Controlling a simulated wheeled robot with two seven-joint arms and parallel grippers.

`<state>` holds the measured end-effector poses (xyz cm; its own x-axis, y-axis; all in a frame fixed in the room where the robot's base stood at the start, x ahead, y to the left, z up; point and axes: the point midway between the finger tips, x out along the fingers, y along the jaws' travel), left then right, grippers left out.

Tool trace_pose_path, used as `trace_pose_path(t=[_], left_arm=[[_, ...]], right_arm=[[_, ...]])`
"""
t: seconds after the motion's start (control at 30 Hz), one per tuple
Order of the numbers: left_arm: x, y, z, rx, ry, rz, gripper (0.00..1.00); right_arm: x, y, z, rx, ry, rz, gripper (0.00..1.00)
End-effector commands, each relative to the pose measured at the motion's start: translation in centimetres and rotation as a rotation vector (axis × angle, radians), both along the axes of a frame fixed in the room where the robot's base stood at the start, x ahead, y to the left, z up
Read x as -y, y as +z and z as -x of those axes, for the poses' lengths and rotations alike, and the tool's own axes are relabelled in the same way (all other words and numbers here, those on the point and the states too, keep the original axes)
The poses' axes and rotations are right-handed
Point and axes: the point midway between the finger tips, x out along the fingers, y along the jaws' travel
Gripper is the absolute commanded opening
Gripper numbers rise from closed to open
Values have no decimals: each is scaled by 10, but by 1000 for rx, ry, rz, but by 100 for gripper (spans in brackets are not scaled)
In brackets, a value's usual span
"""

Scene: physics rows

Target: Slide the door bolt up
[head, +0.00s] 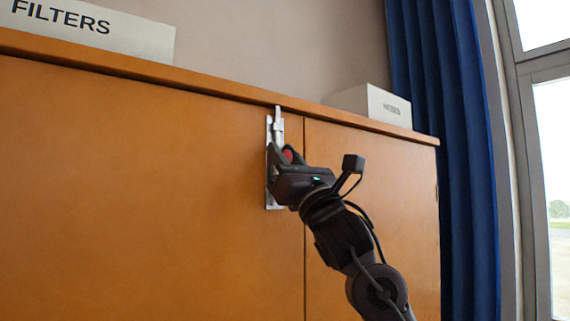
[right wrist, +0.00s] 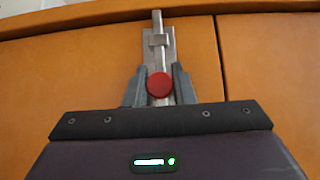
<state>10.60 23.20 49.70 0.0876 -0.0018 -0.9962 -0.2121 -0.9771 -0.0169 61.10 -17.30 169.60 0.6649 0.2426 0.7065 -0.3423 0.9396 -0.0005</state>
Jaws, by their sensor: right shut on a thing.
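The door bolt (head: 278,122) is a metal rod on a silver plate on the orange-brown cabinet door, left of the seam between the doors. It has a red knob (head: 288,153), which also shows in the right wrist view (right wrist: 159,85). The bolt's rod (right wrist: 157,25) stands upright there, its top end reaching the cabinet's top edge. My right gripper (head: 280,155) is at the bolt, its fingers on either side of the red knob and shut on it. The lower part of the plate is partly hidden by the gripper. My left gripper is not in view.
A ledge (head: 220,90) runs along the cabinet top. A white sign reading FILTERS (head: 95,28) and a white box (head: 370,104) stand on it. A blue curtain (head: 440,130) and a window are at the right. The door faces are otherwise clear.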

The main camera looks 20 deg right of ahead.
Motion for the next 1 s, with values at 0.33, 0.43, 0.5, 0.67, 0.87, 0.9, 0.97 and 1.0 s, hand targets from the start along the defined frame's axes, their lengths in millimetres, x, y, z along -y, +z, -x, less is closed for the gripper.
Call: trace_pose_path(t=[0.33, 0.43, 0.5, 0.67, 0.87, 0.9, 0.97, 1.0], left_arm=[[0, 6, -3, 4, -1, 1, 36], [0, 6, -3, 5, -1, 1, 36], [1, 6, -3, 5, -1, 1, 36], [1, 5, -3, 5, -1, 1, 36], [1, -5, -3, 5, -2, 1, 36], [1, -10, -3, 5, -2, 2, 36], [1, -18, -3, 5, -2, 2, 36], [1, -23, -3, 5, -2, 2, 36]], right_arm=[[3, 13, 2, 6, -2, -6, 25], [2, 13, 2, 6, -2, -4, 38], [2, 12, 1, 4, -2, -4, 43], [1, 11, 1, 2, -1, -2, 43], [4, -1, 7, 1, -4, -1, 43], [6, -7, 11, 2, -5, 0, 43], [8, -15, 18, 3, -4, 0, 43], [10, -20, 23, 3, -6, 0, 43]])
